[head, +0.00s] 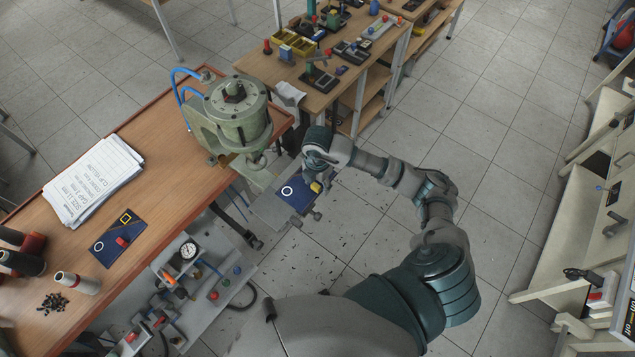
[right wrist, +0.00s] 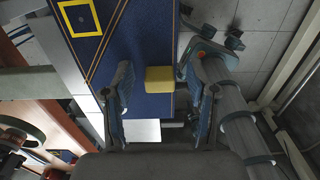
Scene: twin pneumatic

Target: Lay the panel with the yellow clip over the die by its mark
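The dark blue panel with the yellow clip (head: 316,187) lies on a grey surface just right of the green press. A white ring (head: 287,190) shows on this panel (head: 299,199). In the right wrist view, the panel (right wrist: 135,40) has a yellow square outline (right wrist: 86,17) and orange lines, and the yellow clip (right wrist: 159,79) sits near its edge. My right gripper (head: 318,176) is over the clip. The wrist view shows its fingers (right wrist: 157,88) open, one each side of the clip with gaps. I cannot make out the die clearly. My left gripper is out of view.
The green press (head: 236,112) stands at the wooden bench's right end. A second blue panel (head: 112,247) with a red clip lies on the bench, near paper sheets (head: 93,180). A gauge unit (head: 188,250) is in front.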

